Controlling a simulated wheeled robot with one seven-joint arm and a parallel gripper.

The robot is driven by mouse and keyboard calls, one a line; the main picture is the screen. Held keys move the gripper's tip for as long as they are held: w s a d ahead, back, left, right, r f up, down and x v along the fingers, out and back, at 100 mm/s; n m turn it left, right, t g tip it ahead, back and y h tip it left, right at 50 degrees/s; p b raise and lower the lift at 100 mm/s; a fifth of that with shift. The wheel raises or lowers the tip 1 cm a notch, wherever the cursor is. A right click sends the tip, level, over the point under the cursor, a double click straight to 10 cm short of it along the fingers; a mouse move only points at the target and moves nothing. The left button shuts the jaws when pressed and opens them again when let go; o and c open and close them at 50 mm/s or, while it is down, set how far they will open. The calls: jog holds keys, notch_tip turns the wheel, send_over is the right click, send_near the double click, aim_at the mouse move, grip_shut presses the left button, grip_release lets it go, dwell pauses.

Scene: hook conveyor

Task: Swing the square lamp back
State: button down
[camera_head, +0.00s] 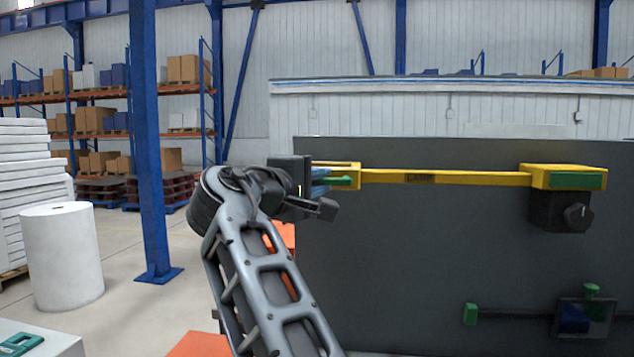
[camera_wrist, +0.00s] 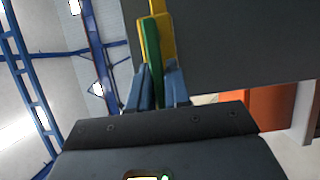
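A yellow swing arm (camera_head: 440,177) runs level along the dark panel, from a yellow housing with a green face (camera_head: 563,178) at right to a yellow end at left. A green handle strip (camera_wrist: 152,50) sits on that left end. My gripper (camera_head: 322,180) is at this end; in the wrist view its blue fingers (camera_wrist: 157,85) lie on either side of the green strip and appear closed on it. A square dark frame with a blue face (camera_head: 583,318) sits low at right on the panel. I cannot tell which part is the square lamp.
The dark panel (camera_head: 420,260) stands close behind my gripper. A dark block with a round knob (camera_head: 575,216) hangs below the yellow housing. A blue post (camera_head: 147,140) and a white roll (camera_head: 62,256) stand at left. Orange surfaces (camera_head: 200,345) lie below my arm.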

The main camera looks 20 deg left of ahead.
jog(key=shift+w+r, duration=0.1)
jog(key=c, duration=1.2)
grip_release()
jog(key=shift+o, duration=0.2)
jog(key=shift+s+a, duration=0.15)
jog(key=shift+s, duration=0.35)
jog(key=s+b, duration=0.1)
jog(key=s, duration=0.6)
jog(key=shift+a, duration=0.35)
